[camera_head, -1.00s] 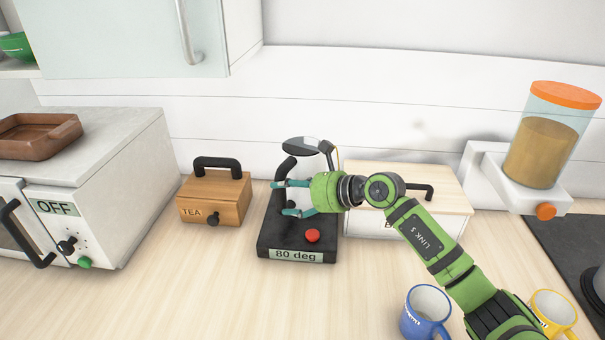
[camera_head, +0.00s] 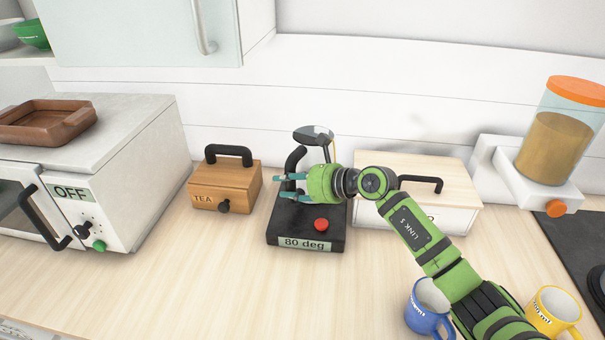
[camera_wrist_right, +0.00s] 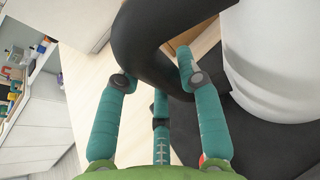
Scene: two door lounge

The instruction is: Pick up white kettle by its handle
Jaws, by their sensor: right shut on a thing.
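The white kettle stands on a black base (camera_head: 330,243) labelled "80 deg", with a red button. In the head view its dark lid (camera_head: 313,133) and the top of its black handle (camera_head: 294,158) show. Its body is mostly hidden by my right gripper (camera_head: 279,188), which reaches in from the right. The right wrist view shows the white kettle body (camera_wrist_right: 275,60) on the right and the curved black handle (camera_wrist_right: 145,35) between my teal fingers (camera_wrist_right: 158,75). My right gripper is shut on the handle. My left gripper is not in view.
A wooden tea box (camera_head: 240,185) stands left of the base, beside a white oven (camera_head: 140,170). A white box with a wooden lid (camera_head: 440,170) is behind my right arm. A blue mug (camera_head: 424,315) and a yellow mug (camera_head: 555,310) stand at front right. The front-left counter is clear.

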